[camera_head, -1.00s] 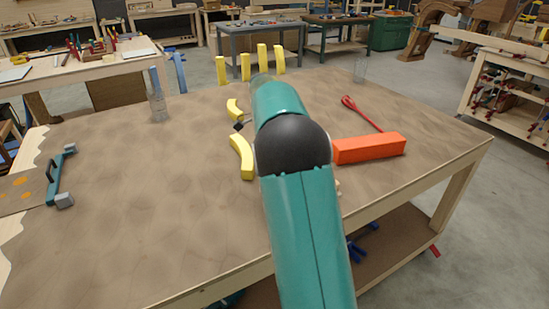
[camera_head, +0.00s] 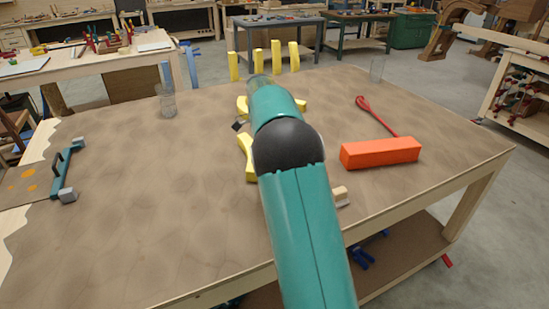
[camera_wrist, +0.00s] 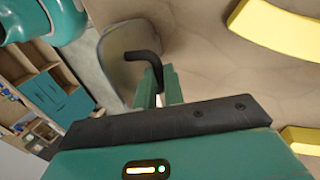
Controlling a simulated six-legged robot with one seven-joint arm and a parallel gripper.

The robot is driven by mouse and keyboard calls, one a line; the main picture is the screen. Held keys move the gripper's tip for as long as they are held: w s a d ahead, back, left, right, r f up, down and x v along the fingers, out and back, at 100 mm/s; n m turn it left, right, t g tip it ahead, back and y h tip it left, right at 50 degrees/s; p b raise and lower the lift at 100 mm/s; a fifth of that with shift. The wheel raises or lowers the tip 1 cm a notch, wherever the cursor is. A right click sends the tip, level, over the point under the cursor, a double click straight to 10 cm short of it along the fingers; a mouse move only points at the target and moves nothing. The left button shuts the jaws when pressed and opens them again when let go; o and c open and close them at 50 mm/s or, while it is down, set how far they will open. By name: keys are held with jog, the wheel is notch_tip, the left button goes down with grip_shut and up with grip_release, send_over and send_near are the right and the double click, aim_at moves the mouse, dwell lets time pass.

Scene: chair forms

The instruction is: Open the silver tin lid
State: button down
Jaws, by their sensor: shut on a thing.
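In the wrist view, my gripper (camera_wrist: 161,84) has its two teal fingers close together around the lower end of a bent black handle (camera_wrist: 144,58). A grey, reflective, round-edged surface (camera_wrist: 118,66) lies behind the handle. It looks like the silver tin or its lid, but I cannot tell which, nor whether the lid is raised.
Yellow curved pieces (camera_wrist: 275,28) lie near the gripper; several yellow pieces (camera_head: 275,57) stand at the back. An orange block (camera_head: 380,152) and red tool (camera_head: 377,116) are at right. Clear glasses (camera_head: 168,103) stand farther back. The left-middle table (camera_head: 170,200) is bare.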

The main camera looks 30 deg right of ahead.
jog(key=shift+w+f+g, duration=0.1)
jog(key=shift+w+g, duration=0.3)
jog(key=shift+w, duration=0.2)
jog(key=c, duration=1.5)
grip_release()
jog(key=s+a+r, duration=0.1)
jog(key=s+r, duration=0.3)
jog(key=s+a+r, duration=0.2)
jog(key=s+r, duration=0.2)
jog(key=s+a+r, duration=0.1)
jog(key=s+r, duration=0.4)
jog(key=shift+s+a, duration=0.1)
jog(key=shift+a, duration=0.05)
jog(key=shift+c, duration=0.3)
